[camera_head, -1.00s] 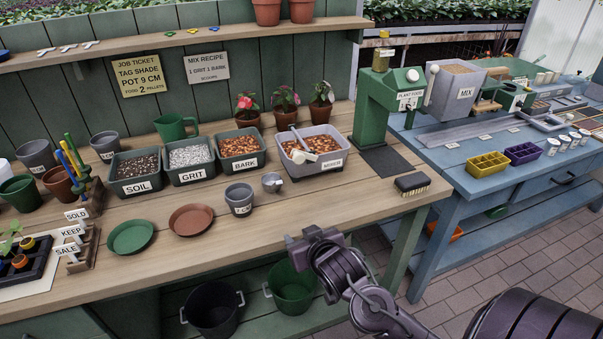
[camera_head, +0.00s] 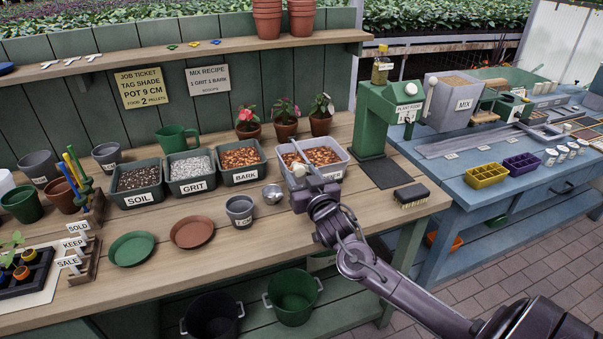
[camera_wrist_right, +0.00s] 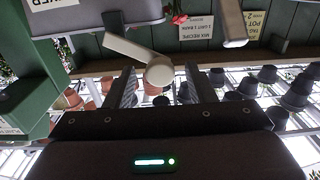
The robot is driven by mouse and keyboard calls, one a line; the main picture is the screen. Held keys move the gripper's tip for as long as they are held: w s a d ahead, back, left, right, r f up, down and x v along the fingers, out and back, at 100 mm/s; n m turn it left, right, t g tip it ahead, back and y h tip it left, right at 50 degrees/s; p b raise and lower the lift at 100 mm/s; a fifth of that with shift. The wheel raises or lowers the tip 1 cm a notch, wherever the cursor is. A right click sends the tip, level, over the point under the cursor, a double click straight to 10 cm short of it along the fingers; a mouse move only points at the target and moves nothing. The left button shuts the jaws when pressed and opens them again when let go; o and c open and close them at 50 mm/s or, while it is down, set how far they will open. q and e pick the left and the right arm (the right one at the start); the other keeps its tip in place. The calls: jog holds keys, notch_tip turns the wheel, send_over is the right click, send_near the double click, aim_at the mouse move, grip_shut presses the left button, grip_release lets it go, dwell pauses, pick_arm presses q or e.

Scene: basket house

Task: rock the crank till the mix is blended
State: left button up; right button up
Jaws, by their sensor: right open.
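The mixer tub (camera_head: 345,163) stands on the wooden bench, full of brown-orange chunks with some pale ones. Its pale crank (camera_head: 297,150) lies across it. In the right wrist view, which is upside down, the crank (camera_wrist_right: 130,48) ends in a round pale knob (camera_wrist_right: 158,71). My left gripper is out of view.
Bins of bark (camera_head: 240,177), grit (camera_head: 193,187) and soil (camera_head: 140,202) stand left of the tub. A metal scoop (camera_head: 272,194) and grey pot (camera_head: 239,212) are near my gripper. The green plant food dispenser (camera_head: 377,120) and a brush (camera_head: 412,196) are to the right.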

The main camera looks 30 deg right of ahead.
jog(key=shift+w, duration=0.25)
grip_shut()
jog(key=shift+d, duration=0.1)
dwell(0.3)
